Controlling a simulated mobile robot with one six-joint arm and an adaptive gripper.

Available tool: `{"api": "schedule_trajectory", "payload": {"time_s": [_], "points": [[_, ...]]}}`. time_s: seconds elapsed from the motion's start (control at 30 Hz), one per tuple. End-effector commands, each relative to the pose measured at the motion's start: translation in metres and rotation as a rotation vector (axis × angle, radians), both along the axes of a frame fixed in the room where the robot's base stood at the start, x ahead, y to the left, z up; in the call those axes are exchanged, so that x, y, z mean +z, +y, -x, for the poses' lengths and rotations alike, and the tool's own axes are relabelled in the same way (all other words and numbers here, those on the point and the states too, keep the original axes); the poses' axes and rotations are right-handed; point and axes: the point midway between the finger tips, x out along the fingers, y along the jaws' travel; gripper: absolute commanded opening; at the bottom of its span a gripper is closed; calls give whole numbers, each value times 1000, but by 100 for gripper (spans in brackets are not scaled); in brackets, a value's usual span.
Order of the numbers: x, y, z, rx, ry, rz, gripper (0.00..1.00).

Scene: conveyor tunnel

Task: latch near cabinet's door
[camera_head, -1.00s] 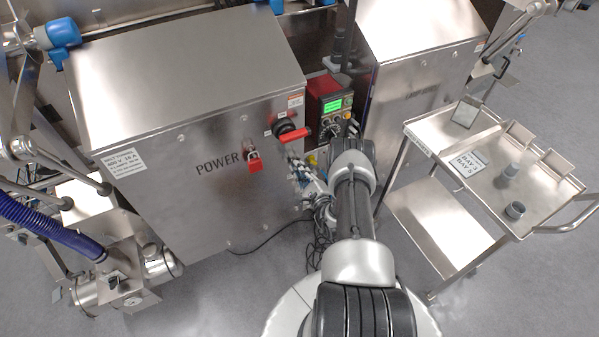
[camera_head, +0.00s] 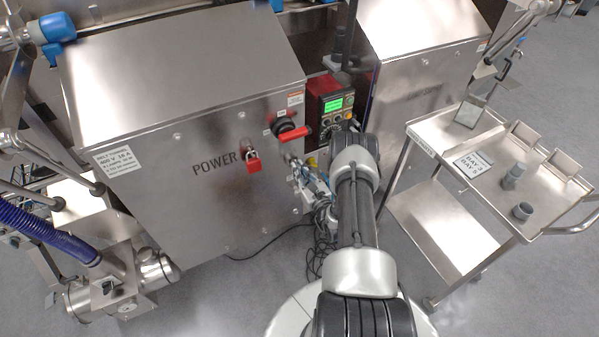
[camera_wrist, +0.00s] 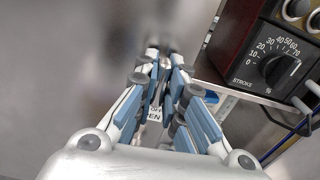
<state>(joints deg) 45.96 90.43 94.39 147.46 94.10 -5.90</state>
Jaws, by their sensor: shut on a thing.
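The near cabinet (camera_head: 210,205) is a brushed steel box with a sloped top and a front door marked POWER. The door looks flush with the box. My gripper (camera_head: 290,160) is at the door's right edge, below the red rotary handle (camera_head: 293,133). In the wrist view my gripper (camera_wrist: 166,70) has its fingers closed together at the tips on a small grey metal part, seemingly the door latch (camera_wrist: 165,56). The fingers hide most of it, so its turn angle cannot be told.
A red padlock (camera_head: 253,161) hangs on the door. A control box (camera_head: 328,105) with a green screen and knobs stands close to my gripper's right. A steel cart (camera_head: 440,125) is at the right. Cables hang below my gripper.

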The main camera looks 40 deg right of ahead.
Motion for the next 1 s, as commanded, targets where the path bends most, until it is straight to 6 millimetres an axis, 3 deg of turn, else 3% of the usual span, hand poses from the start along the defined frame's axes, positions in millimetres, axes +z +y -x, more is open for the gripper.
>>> {"api": "schedule_trajectory", "payload": {"time_s": [0.7,0.73,1.0], "points": [[-1,0,0,0,-16,-73,0],[-1,0,0,0,-16,-73,11],[0,0,0,0,-16,-72,29]]}}
